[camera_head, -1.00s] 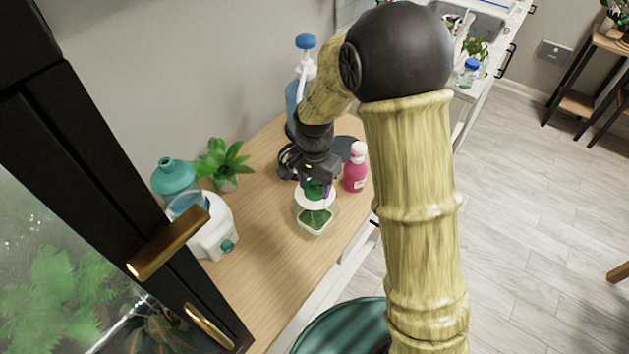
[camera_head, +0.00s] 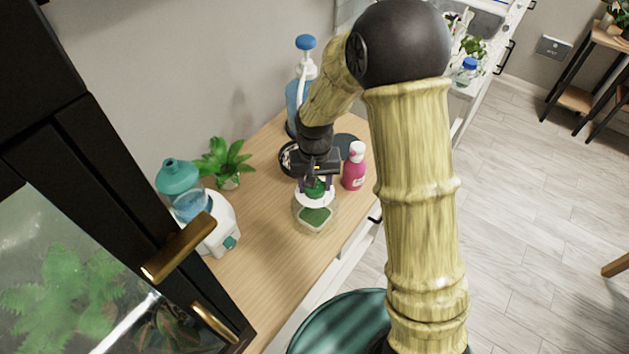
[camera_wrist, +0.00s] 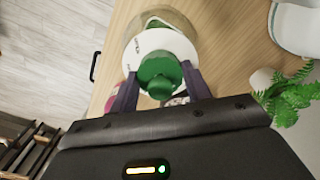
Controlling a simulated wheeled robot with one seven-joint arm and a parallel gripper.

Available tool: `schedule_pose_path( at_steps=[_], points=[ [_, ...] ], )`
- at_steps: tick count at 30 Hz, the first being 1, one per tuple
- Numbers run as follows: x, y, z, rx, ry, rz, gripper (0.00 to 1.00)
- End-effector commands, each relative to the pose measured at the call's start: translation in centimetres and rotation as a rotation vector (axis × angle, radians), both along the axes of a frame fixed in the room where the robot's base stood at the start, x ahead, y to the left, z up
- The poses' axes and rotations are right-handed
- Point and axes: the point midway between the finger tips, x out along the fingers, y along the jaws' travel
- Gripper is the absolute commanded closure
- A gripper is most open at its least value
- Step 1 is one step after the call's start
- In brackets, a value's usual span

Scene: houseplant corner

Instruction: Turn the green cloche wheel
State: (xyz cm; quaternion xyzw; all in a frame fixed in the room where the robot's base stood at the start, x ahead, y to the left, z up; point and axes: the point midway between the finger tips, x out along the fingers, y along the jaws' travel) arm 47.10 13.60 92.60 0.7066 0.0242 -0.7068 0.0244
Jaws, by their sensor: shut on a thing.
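The green cloche wheel (camera_head: 315,189) sits on top of a white disc (camera_head: 316,199) above a clear cloche with green inside (camera_head: 315,216). My gripper (camera_head: 316,187) reaches down from above and its two fingers are shut on the wheel. In the wrist view the green wheel (camera_wrist: 160,76) lies between the dark fingers of my gripper (camera_wrist: 156,88), one on each side. The white disc (camera_wrist: 160,44) shows behind it with small dark marks. The lower part of the cloche is partly hidden there.
A pink bottle (camera_head: 354,166) stands close right of the cloche. A potted plant (camera_head: 226,162) and a white device with a teal-capped tank (camera_head: 181,176) stand to the left. A blue-capped pump bottle (camera_head: 306,42) is behind. The wooden top (camera_head: 268,247) is clear in front.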

Motion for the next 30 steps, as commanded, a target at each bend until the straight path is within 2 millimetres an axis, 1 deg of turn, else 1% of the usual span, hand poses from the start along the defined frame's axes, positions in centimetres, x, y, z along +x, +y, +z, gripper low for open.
schedule_pose_path(
  at_steps=[11,12,15,25,28,30],
  points=[
    [0.0,0.1,0.0,0.001,0.000,0.007,0.75],
    [0.0,0.1,0.0,0.001,0.000,0.007,0.46],
    [0.0,0.1,0.0,0.001,0.000,0.006,0.30],
    [0.0,0.1,0.2,0.001,-0.001,0.005,0.30],
    [0.1,0.1,1.0,0.001,-0.003,0.006,0.30],
    [0.1,0.1,1.9,0.001,-0.004,0.006,0.30]
  ],
)
